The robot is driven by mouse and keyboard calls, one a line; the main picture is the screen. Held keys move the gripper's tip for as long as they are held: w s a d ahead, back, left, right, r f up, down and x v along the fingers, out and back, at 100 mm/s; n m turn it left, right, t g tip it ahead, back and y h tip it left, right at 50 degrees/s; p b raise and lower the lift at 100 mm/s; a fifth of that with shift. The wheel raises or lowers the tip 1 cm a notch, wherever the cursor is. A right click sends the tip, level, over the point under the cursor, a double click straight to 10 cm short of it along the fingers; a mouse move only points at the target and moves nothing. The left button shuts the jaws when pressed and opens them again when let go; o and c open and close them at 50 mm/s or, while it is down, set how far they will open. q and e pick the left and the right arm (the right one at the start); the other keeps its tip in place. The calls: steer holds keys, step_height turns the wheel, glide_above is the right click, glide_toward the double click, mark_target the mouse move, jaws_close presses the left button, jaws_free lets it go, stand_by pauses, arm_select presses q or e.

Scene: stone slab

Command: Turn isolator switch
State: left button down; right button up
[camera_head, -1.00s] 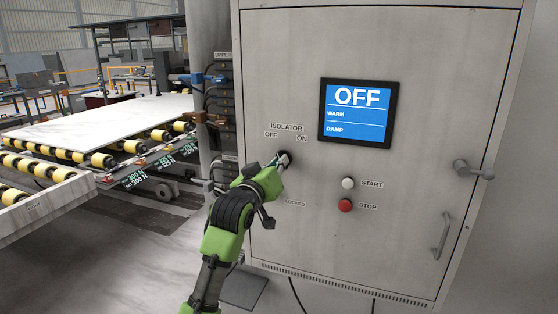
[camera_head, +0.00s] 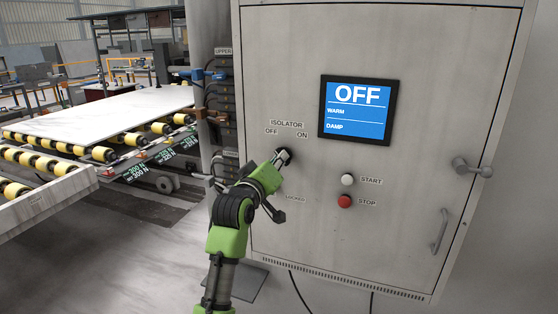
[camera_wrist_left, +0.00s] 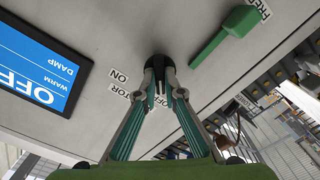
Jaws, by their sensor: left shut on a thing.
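The isolator switch (camera_head: 289,154) is a dark round knob on the grey cabinet door, below the ISOLATOR label and its OFF and ON marks. My left gripper (camera_head: 282,158) is at the knob, its fingers shut on it. The wrist view shows the dark knob (camera_wrist_left: 158,62) between the fingertips of my left gripper (camera_wrist_left: 160,88), with the ON label beside it and the OFF label partly behind the fingers. The knob's exact angle is mostly hidden by the fingers. The screen (camera_head: 356,111) reads OFF, WARM, DAMP. My right gripper is not in view.
A white START button (camera_head: 347,180) and red STOP button (camera_head: 344,201) sit right of the switch. A green handle (camera_wrist_left: 225,38) is near the switch in the wrist view. Door handles (camera_head: 439,231) are at right. A roller conveyor (camera_head: 60,168) carries a pale slab (camera_head: 110,112) at left.

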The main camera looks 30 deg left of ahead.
arm_select(q)
steer(key=c, duration=2.1)
jaws_free()
steer(key=shift+c, duration=0.2)
steer(key=v, duration=1.2)
